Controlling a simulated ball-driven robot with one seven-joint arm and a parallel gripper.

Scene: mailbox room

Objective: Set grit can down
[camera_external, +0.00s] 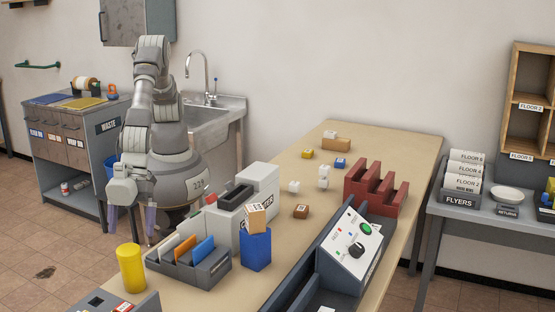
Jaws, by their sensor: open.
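A plain yellow cylinder (131,268) stands upright near the left edge of the long table, in front of the organizer. It looks like the grit can, though I see no label on it. My gripper (132,218) is open, its two pale purple fingers pointing down, and nothing shows between them. It hangs beyond the yellow cylinder in the picture, higher up and apart from it. The floor shows around the fingers.
A grey organizer (217,266) with colored cards, a blue box (255,250) with a wooden block on it, and a white machine (262,183) crowd the area right of the cylinder. Small blocks and a red rack (376,190) stand farther back. The table's (385,147) far end is clear.

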